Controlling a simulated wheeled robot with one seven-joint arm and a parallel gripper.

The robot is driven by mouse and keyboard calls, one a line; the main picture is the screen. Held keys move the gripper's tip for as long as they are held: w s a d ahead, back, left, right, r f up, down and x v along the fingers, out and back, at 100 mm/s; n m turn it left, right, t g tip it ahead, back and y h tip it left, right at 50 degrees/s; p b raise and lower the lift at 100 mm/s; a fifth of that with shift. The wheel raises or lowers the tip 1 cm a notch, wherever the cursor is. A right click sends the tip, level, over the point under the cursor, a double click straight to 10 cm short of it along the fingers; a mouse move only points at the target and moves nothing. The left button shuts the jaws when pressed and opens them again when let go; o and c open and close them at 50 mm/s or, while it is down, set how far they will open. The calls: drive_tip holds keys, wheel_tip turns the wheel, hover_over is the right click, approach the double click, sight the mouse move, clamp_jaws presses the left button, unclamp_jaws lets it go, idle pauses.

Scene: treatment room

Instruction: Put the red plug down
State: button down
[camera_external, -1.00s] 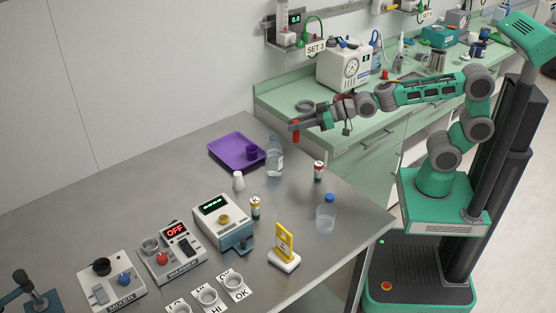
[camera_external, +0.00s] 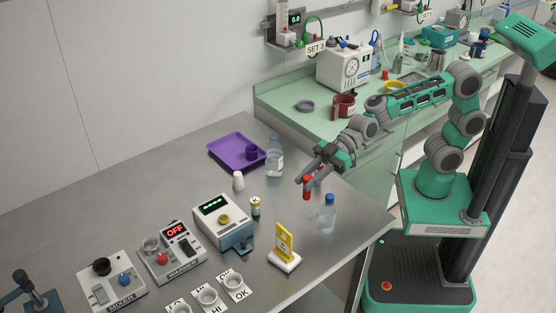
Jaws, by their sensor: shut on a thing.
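My gripper (camera_external: 306,178) is shut on the red plug (camera_external: 307,188). The plug hangs roughly upright below the fingertips, over the right part of the grey metal table (camera_external: 345,205). It shows to the left of and behind the blue-capped clear bottle (camera_external: 326,216) in the picture. I cannot tell for certain whether its lower end touches the table; it looks a little above it. The small red-topped battery-like cylinder on the table is mostly hidden behind my gripper.
A clear bottle (camera_external: 274,160) and a purple tray (camera_external: 226,149) stand behind. A white cup (camera_external: 238,181), a battery-like cylinder (camera_external: 255,207), a white device (camera_external: 222,221) and a yellow stand (camera_external: 284,244) are nearby. Bare table lies left of the bottle.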

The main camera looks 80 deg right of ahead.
drive_tip(key=shift+w+a+f, duration=0.45)
drive_tip(key=shift+w+f, duration=0.4)
drive_tip(key=shift+f, duration=0.7)
drive_tip(key=shift+w+a+f, duration=0.4)
drive_tip(key=shift+w+f, duration=0.45)
drive_tip(key=shift+f, duration=0.7)
drive_tip(key=shift+w+a+f, duration=0.45)
drive_tip(key=shift+w+f, duration=0.4)
drive_tip(key=shift+f, duration=0.7)
drive_tip(key=shift+f+b, duration=0.2)
drive_tip(key=shift+b, duration=0.25)
drive_tip(key=c, duration=1.2)
unclamp_jaws()
